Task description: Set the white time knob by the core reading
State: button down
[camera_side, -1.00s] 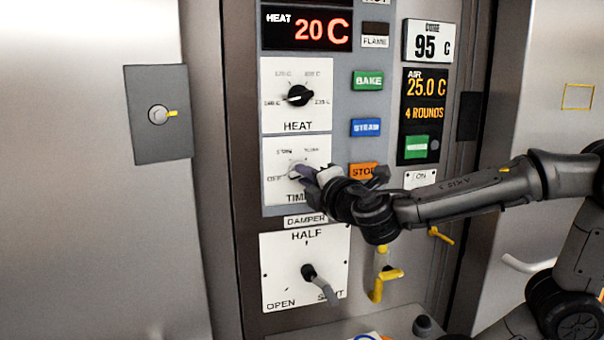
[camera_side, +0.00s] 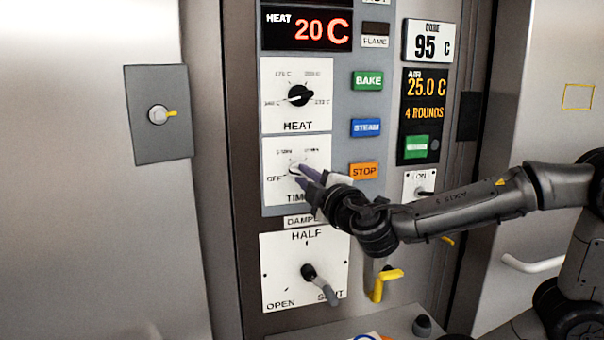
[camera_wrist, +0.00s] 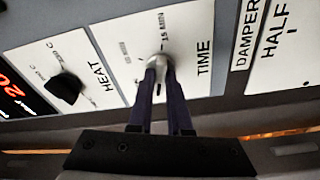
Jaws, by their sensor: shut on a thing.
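The white time knob (camera_side: 295,168) sits on the white TIME plate (camera_side: 280,190), which bears OFF at its left and small minute marks above. My gripper (camera_side: 304,176) is shut on the knob from the lower right. The wrist view also shows the knob (camera_wrist: 159,66) between the two dark fingertips (camera_wrist: 158,75). The knob's pointer direction is hard to make out behind the fingers. The core display (camera_side: 427,42) reads 95 C at the upper right of the panel.
Above is the black heat knob (camera_side: 299,95). BAKE (camera_side: 368,81), STEAM (camera_side: 366,127) and STOP (camera_side: 364,171) buttons stand to the right. The damper lever (camera_side: 320,284) is below, pointing towards SHUT. A yellow handle (camera_side: 382,283) sticks out below my wrist. The air display (camera_side: 425,100) reads 25.0 C, 4 ROUNDS.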

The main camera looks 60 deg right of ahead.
jog(key=m, duration=0.3)
jog(key=shift+h, duration=0.3)
jog(key=shift+m, duration=0.3)
jog(key=m, duration=0.4)
jog(key=shift+f+m+h, duration=0.1)
jog(key=shift+m+h, duration=0.2)
jog(key=shift+h, duration=0.1)
jog(key=c, duration=0.7)
grip_release()
jog(key=shift+a, duration=0.1)
